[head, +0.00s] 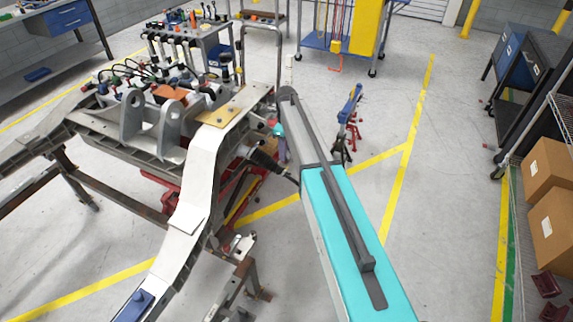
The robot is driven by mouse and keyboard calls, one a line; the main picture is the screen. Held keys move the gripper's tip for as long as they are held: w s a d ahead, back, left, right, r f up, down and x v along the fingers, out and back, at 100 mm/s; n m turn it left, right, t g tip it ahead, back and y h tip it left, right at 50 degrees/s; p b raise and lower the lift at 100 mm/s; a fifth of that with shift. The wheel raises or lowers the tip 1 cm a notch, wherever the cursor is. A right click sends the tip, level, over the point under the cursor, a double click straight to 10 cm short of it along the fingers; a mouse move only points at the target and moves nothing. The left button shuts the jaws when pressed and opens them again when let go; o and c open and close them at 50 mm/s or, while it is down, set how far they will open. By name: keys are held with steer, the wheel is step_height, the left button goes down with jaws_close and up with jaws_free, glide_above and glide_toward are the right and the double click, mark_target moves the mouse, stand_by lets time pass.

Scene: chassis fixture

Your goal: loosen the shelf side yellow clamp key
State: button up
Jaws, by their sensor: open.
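My arm reaches from the lower right towards the chassis (200,165), with a long teal link and a grey link. Its far end is beside the chassis's right side, where a small teal wrist part (279,130) shows. My gripper cannot be made out; it seems hidden behind my own arm. A dark tapered part lies just left of the arm, and I cannot tell whether it belongs to the chassis. A tan-yellow plate (232,108) with bolts sits on top of the chassis near the arm's end. The yellow clamp key cannot be clearly picked out.
A wire shelf with cardboard boxes (553,225) stands at the right, near a dark cabinet (522,85). A blue cart (325,52) and a tool cart (208,45) stand behind. A small blue and red stand (349,115) is beyond my arm. The floor right of my arm is clear.

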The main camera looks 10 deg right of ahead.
steer(key=shift+f+p, duration=1.3)
steer(key=shift+f, duration=3.25)
steer(key=shift+c, duration=0.2)
jaws_close()
